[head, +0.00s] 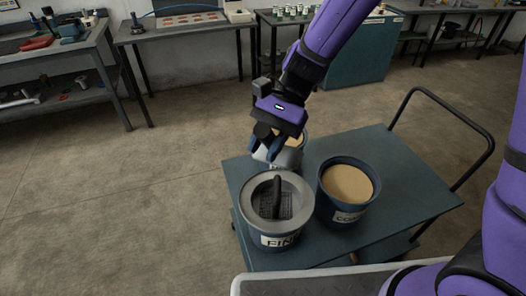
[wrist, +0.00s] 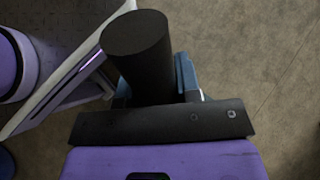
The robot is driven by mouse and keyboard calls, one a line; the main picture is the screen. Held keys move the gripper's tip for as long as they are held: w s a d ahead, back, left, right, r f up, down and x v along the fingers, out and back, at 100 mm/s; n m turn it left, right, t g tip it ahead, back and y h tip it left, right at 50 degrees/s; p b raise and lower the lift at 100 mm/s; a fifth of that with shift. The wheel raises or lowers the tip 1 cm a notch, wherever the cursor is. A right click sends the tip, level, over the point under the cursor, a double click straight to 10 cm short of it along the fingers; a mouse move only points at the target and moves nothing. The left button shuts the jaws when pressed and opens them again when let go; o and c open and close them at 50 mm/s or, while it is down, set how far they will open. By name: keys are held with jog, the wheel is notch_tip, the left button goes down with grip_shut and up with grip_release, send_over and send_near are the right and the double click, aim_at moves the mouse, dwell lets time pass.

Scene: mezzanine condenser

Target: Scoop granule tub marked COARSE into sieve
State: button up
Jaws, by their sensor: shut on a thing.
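The tub marked COARSE (head: 338,215) stands on the cart, full of tan granules (head: 347,184). Left of it stands a tub whose label begins FIN (head: 278,241). A grey ring with a mesh floor, seemingly the sieve (head: 297,188), sits on that tub. A dark upright bar (head: 277,197) shows over the mesh. My gripper (head: 267,150) is above the cart's far left corner, behind the sieve, shut on a thick black handle (wrist: 138,65).
The cart top (head: 412,192) is clear right of the COARSE tub. Its push handle (head: 465,125) rises at the right. Workbenches (head: 190,27) with small items and a teal cabinet (head: 358,55) line the back. The floor at left is open.

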jog(key=shift+w+d+r+m+g+y, duration=0.1)
jog(key=shift+w+d+r+g+y, duration=0.25)
jog(key=shift+w+g, duration=0.35)
jog(key=shift+w+d+r+m+g+y, duration=0.1)
jog(key=shift+w+d+r+g+y, duration=0.3)
jog(key=shift+w, duration=0.55)
jog(key=shift+w+d+r+m+g+y, duration=0.15)
jog(key=shift+w+d+r+g, duration=0.15)
jog(key=shift+w+r+g, duration=0.4)
jog(key=shift+w+f, duration=0.15)
dwell(0.6)
